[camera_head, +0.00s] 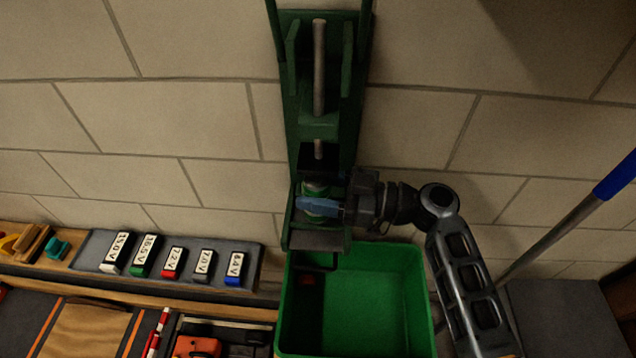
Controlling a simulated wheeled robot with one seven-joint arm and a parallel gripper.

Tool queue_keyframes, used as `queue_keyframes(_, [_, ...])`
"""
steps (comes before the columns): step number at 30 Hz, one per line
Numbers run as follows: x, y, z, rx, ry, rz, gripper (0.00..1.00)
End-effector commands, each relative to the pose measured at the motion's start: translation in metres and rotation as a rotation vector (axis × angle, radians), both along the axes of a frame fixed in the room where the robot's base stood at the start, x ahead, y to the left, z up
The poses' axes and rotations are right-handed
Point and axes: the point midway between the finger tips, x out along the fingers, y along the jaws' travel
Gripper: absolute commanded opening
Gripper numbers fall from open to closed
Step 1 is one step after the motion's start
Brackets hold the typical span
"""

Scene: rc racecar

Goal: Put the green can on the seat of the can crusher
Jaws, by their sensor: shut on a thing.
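The green can crusher (362,50) is mounted upright on the block wall, with a metal rod down its middle. The green can (316,188) is inside the crusher's lower opening, just above its seat (316,240). My gripper (322,206) reaches in from the right and is shut on the can, its bluish fingers across the can's front. The fingers hide part of the can. I cannot tell whether the can's base touches the seat.
A green bin (400,300) stands open below the crusher. Several labelled batteries (172,262) sit in a grey rack at left. A blue-handled pole (570,222) leans at right. A workbench (90,330) with tools fills the lower left.

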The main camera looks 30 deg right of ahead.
Motion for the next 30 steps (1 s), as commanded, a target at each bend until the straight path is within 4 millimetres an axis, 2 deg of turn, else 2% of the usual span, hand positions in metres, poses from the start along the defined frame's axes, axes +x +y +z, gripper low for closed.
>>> queue_keyframes(3, [0.014, -0.01, 0.001, 0.0, 0.0, -0.002, 0.3])
queue_keyframes(10, [0.029, -0.02, 0.0, 0.001, 0.001, -0.001, 0.3])
queue_keyframes(12, [0.027, -0.019, -0.014, 0.003, 0.005, 0.0, 0.3])
queue_keyframes(17, [0.027, -0.019, -0.032, 0.001, 0.002, -0.001, 0.3])
queue_keyframes(29, [0.027, -0.018, -0.038, 0.0, 0.0, -0.001, 0.3])
queue_keyframes(30, [0.027, -0.018, -0.038, 0.0, 0.0, -0.001, 0.59])
